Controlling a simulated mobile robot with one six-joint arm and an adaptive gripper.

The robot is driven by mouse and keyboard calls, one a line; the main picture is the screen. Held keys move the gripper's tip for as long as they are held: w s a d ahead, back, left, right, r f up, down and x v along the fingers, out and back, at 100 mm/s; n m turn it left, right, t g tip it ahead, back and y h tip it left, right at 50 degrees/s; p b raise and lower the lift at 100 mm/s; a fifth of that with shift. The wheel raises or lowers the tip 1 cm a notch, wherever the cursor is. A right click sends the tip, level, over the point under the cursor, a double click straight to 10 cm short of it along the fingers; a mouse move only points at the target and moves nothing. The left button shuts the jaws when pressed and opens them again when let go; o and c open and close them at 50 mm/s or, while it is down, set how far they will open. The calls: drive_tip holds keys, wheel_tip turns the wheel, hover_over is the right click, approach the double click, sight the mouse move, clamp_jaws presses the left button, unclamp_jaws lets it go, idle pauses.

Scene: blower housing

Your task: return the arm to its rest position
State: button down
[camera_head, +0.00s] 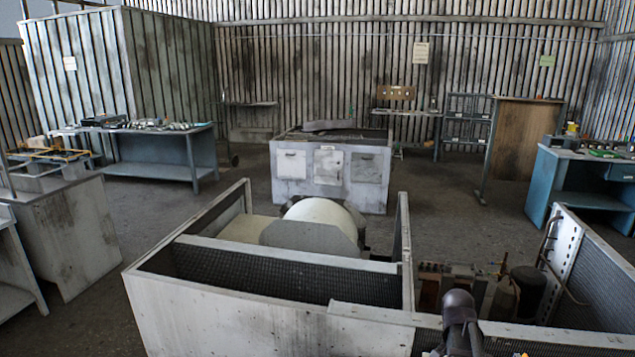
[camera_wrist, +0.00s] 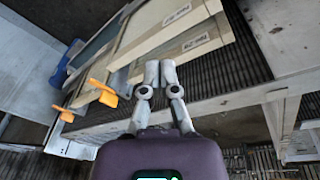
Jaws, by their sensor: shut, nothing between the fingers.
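My gripper (camera_wrist: 160,72) shows in the wrist view, its two pale fingers close together at the tips. It is shut and empty. Beyond the fingertips lie cream-edged framed panels (camera_wrist: 150,38) with small labels; I cannot tell whether the fingers touch them. In the head view a dark rounded piece of my arm rises at the bottom right, in front of the blower housing; my gripper cannot be made out there.
The grey blower housing (camera_head: 270,322) with open compartments fills the foreground. Machinery (camera_head: 515,290) sits at its right. Orange clips (camera_wrist: 98,90) stick out near the panels. A white metal beam (camera_wrist: 230,97) runs close right of my gripper. Open floor (camera_head: 175,215) lies behind the housing.

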drive_tip(key=s+a+n+y, duration=0.1)
drive_tip(key=s+a+n, duration=0.2)
drive_tip(key=a, duration=0.7)
drive_tip(key=s+a+n+y, duration=0.1)
drive_tip(key=s+a+n, duration=0.2)
drive_tip(key=a+n, duration=0.4)
drive_tip(key=a, duration=0.4)
drive_tip(key=shift+s+a+f, duration=0.15)
drive_tip(key=shift+s+a, duration=0.05)
